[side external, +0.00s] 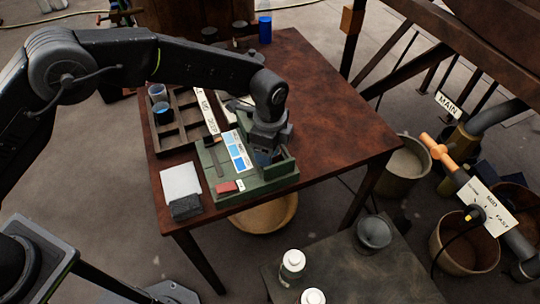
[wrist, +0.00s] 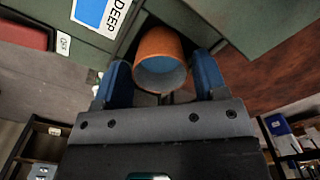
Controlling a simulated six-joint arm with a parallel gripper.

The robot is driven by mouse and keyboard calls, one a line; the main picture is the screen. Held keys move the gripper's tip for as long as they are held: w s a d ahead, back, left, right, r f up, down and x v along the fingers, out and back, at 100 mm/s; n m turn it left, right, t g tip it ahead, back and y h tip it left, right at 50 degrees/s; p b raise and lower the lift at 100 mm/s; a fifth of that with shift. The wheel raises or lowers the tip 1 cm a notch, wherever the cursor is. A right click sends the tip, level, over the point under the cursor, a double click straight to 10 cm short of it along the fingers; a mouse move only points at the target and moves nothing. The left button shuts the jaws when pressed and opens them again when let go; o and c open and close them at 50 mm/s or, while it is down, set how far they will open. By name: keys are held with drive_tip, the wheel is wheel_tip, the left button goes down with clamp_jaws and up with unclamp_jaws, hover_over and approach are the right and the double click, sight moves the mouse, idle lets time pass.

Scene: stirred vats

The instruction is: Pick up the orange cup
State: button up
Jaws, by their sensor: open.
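In the wrist view the orange cup (wrist: 158,43) stands in a recess of a green case, with its mouth toward the camera and a blue inside. My gripper (wrist: 163,66) is open, with one blue finger on each side of the cup. I cannot tell whether either finger touches it. In the side view my gripper (side external: 264,157) points down over the green case (side external: 272,183) on the brown table (side external: 315,100). The cup is hidden there.
A wooden rack (side external: 183,139) holding a blue-filled cup (side external: 163,114) stands left of the case. A white card (side external: 180,181) and a dark block (side external: 186,208) lie at the table's left front. A red block (side external: 227,187) is at the case's front. The table's right side is clear.

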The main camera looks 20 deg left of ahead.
drive_tip(key=shift+f, duration=0.45)
drive_tip(key=c, duration=0.8)
drive_tip(key=shift+o, duration=0.2)
drive_tip(key=shift+r, duration=0.15)
